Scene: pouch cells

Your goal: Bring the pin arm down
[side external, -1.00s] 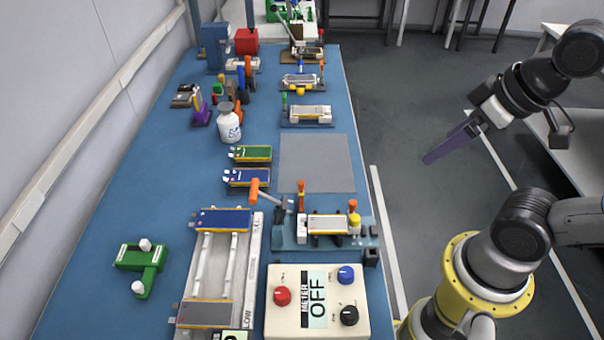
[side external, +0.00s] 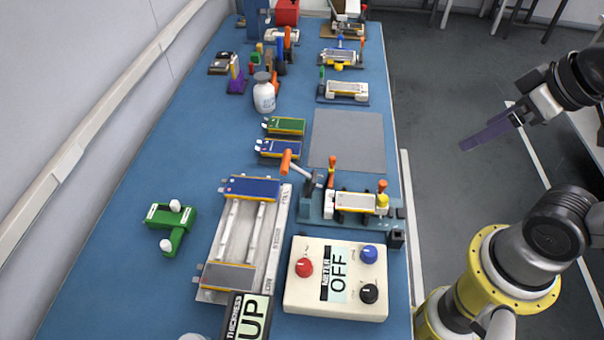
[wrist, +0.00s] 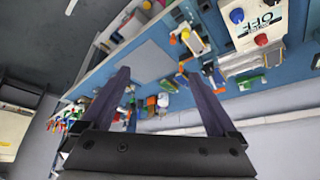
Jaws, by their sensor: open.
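The test fixture (side external: 316,210) sits on the blue bench beside the meter box, with a pale pouch cell (side external: 355,201) lying in it. An orange-handled lever (side external: 290,162) at its left end stands raised and tilted left. A small orange upright handle (side external: 332,168) and a yellow-and-orange knob (side external: 382,198) are also on it. I cannot tell for certain which is the pin arm. My gripper (side external: 468,146) is open and empty, over the floor to the right of the bench, apart from the fixture. In the wrist view its fingers (wrist: 157,74) are spread, and the fixture (wrist: 193,40) shows beyond them.
The meter box (side external: 312,289) reads OFF. A black display (side external: 236,325) reads UP beside the railed rig (side external: 213,290). A grey mat (side external: 347,140) is bare.

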